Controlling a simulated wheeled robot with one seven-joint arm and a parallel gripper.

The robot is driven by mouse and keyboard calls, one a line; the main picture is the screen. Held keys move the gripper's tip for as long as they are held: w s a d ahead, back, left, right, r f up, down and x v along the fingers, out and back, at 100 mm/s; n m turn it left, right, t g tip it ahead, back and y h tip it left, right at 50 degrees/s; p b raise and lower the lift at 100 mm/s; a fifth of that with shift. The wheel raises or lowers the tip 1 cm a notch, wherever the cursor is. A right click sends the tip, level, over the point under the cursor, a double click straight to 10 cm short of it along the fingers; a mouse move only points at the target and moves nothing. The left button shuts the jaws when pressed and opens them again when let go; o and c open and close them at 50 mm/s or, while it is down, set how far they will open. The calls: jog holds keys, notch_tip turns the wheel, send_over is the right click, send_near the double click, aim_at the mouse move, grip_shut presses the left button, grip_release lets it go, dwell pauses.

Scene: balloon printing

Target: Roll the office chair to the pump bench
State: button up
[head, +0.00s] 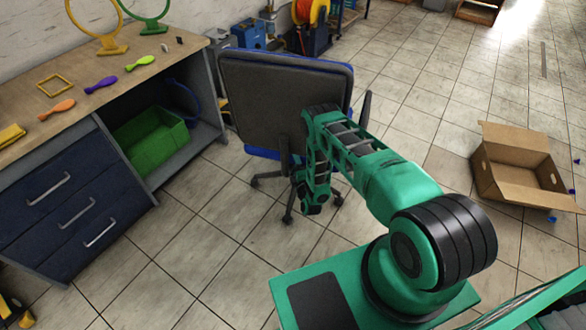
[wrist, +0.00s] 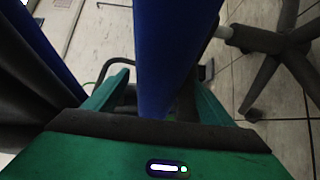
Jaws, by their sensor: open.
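The office chair (head: 282,98) stands upright in the middle of the head view, with its dark grey backrest towards me. A blue seat edge and the wheeled base show below. My arm reaches to the chair and bends down in front of the backrest. My gripper (wrist: 160,92) is open in the wrist view. A blue chair part (wrist: 165,55) lies between its green fingers, apparently the seat edge; I cannot tell whether they touch it. In the head view the fingers are hard to make out. Which bench is the pump bench is not clear.
Blue machines (head: 250,34) stand behind the chair. An open cardboard box (head: 520,180) is at the right. The tiled floor between is largely clear.

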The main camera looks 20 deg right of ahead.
jog(key=shift+w, duration=0.6)
jog(key=shift+c, duration=0.4)
grip_shut()
jog(key=shift+a, duration=0.15)
